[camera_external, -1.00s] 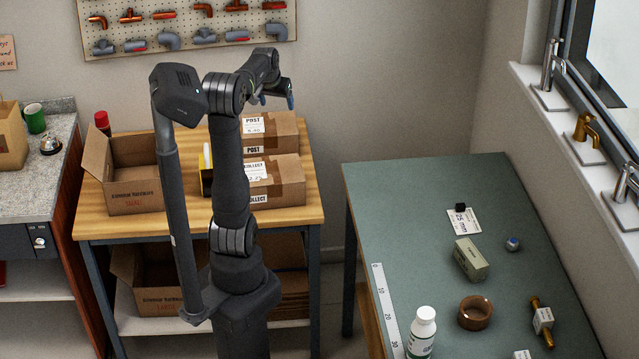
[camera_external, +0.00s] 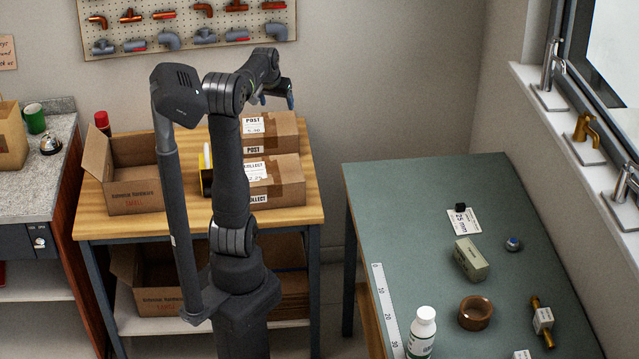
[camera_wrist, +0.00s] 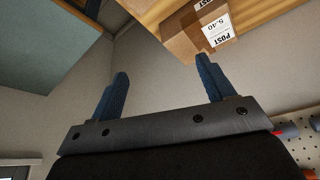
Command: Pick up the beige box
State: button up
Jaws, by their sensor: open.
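A small beige box (camera_external: 471,259) lies on the green-topped table at the right in the external view, between a white "25 mm" card and a brown ring. My gripper (camera_external: 277,100) is raised above the wooden table, far to the left of the beige box. In the wrist view, its two blue fingers (camera_wrist: 165,90) are spread apart with nothing between them. The beige box is not seen in the wrist view.
The green table (camera_external: 420,200) also holds a blue-and-silver ball (camera_external: 513,244), a brown ring (camera_external: 475,313), a brass fitting (camera_external: 543,319) and a white bottle (camera_external: 422,332). Cardboard parcels (camera_external: 275,181) sit on the wooden table. Taps (camera_external: 588,130) line the windowsill.

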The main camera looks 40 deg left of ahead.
jog(key=shift+c, duration=0.6)
jog(key=w+d+f+m+g+h, duration=0.15)
jog(key=w+d+m, duration=0.3)
jog(key=d, duration=0.75)
jog(key=w+d+f+m+h, duration=0.15)
jog(key=w+d+m, duration=0.35)
jog(key=d, duration=0.7)
jog(key=w+d+f+m+g+h, duration=0.15)
jog(key=w+d+m, duration=0.25)
jog(key=d+m, duration=0.55)
jog(key=m+g, duration=0.3)
jog(key=m, duration=0.6)
send_near(474, 254)
jog(key=shift+g+h, duration=0.3)
jog(key=shift+h, duration=0.25)
jog(key=x, duration=0.4)
jog(key=a+x, duration=0.1)
jog(key=x, duration=0.1)
jog(key=shift+w+d+f, duration=0.1)
jog(key=shift+w+f, duration=0.15)
jog(key=shift+f, duration=0.25)
jog(key=shift+x, duration=2.95)
jog(key=shift+f, duration=0.2)
jog(key=c, duration=1.1)
